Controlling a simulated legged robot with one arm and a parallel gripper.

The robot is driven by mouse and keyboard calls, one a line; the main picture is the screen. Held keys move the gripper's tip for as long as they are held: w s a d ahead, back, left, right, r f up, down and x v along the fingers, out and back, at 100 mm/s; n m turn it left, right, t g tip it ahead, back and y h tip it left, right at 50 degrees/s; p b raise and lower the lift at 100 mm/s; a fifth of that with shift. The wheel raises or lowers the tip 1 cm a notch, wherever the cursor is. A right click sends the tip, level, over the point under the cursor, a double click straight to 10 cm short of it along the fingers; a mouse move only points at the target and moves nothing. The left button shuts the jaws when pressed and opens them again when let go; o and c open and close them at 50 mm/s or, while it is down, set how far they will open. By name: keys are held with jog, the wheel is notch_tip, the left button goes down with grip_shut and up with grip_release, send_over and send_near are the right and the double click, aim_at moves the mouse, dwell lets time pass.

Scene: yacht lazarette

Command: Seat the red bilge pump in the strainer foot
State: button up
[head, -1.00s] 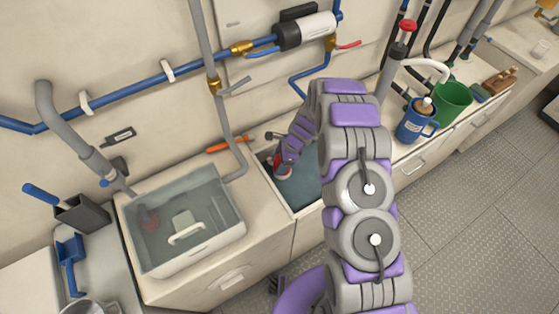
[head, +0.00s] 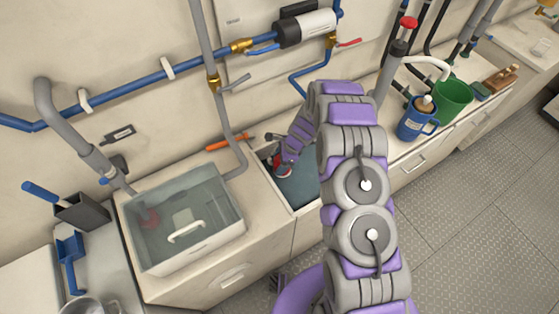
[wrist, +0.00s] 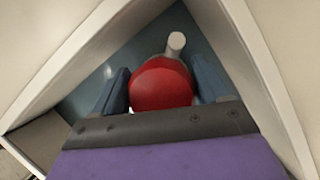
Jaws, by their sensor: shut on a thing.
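The red bilge pump (wrist: 160,84), rounded with a pale outlet stub, sits between the two blue fingers of my gripper (wrist: 163,92) in the wrist view. My gripper is shut on it. In the head view, the gripper (head: 284,160) reaches down into an open well in the counter, and the red pump (head: 283,171) shows there, small and partly hidden by the arm. Below the pump, the wrist view shows a blue-grey well floor. I cannot make out the strainer foot under the pump. A dull red round piece (head: 149,219) sits in the clear tank; I cannot tell what it is.
Pale walls (wrist: 262,60) of the well close in on both sides of the gripper. The water-filled clear tank (head: 237,222) stands left of the well. An orange-handled tool (head: 230,144) lies behind. A blue mug (head: 415,122) and green bucket (head: 453,98) stand right.

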jog(key=shift+f, duration=0.3)
jog(key=o, duration=1.5)
